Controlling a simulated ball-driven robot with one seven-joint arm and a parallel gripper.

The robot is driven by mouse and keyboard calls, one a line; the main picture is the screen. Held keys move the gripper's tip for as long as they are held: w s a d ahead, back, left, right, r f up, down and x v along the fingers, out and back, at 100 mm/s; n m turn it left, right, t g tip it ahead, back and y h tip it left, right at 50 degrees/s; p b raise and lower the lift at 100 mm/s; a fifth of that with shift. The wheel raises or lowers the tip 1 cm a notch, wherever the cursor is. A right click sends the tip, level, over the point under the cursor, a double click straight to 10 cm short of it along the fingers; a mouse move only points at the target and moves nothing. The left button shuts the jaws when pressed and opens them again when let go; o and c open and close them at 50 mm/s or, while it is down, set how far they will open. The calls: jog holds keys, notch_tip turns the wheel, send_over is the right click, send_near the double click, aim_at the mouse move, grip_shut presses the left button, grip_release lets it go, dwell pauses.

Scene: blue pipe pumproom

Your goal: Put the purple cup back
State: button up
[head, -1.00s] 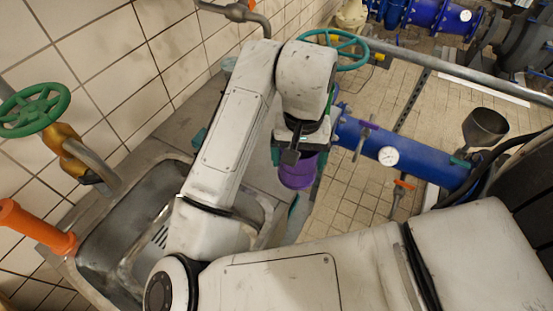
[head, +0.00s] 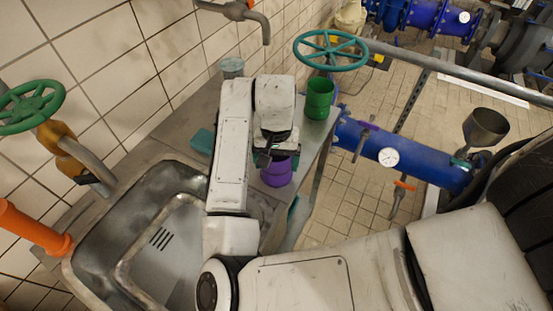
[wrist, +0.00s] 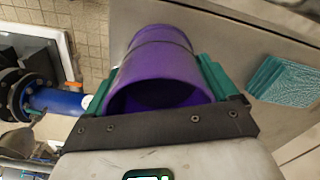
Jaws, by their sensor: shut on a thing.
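The purple cup (head: 277,172) is in my gripper (head: 275,158), over the grey counter right of the sink in the head view. In the wrist view the purple cup (wrist: 160,70) sits between the two green fingers of my gripper (wrist: 158,88), one on each side, with its open mouth toward the camera. Whether its base touches the counter I cannot tell. My gripper's fingertips are mostly hidden in the head view.
A green cup (head: 319,98) stands on the counter (head: 305,140) behind my gripper. A glass jar (head: 232,68) and a teal sponge (head: 203,140) are near the wall. The steel sink (head: 150,230) is at left, and a green handwheel (head: 331,50) is above the counter.

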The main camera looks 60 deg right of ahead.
jog(key=o, duration=1.2)
jog(key=shift+f, duration=0.1)
notch_tip(320, 180, up, 12)
jog(key=shift+r+p, duration=0.15)
jog(key=shift+p, duration=0.65)
